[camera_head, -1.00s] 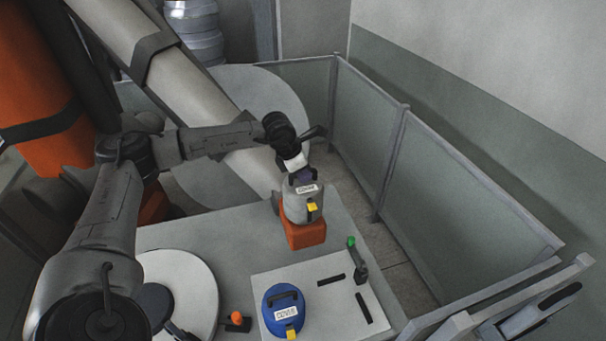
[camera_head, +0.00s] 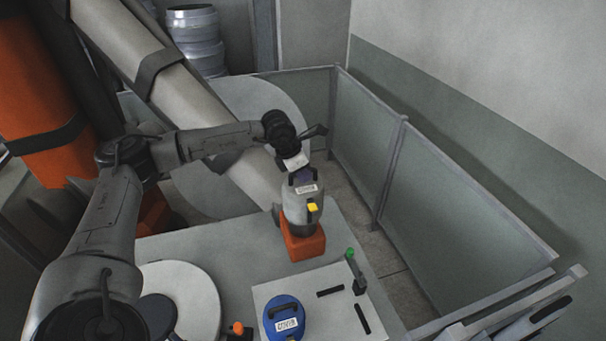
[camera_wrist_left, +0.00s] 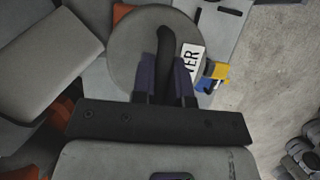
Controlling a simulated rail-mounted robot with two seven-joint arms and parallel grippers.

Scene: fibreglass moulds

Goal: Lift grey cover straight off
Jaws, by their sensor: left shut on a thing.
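The grey cover (camera_head: 297,207), with a white label and a yellow tab, is over the orange base (camera_head: 303,245) on the grey table. A darker grey band shows between cover and base; whether the two touch is unclear. My left gripper (camera_head: 302,178) is above the cover, shut on its dark handle. In the left wrist view my left gripper (camera_wrist_left: 166,82) has a finger on each side of the black handle (camera_wrist_left: 166,45), with the round grey cover (camera_wrist_left: 128,50) beyond. My right gripper is not in view.
A blue cover (camera_head: 284,315) with a label lies on a pale board (camera_head: 318,322) nearer me, beside dark bars and a green-topped post (camera_head: 352,265). A pale round disc (camera_head: 190,295) lies to the left. Grey fence panels (camera_head: 450,190) stand along the right.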

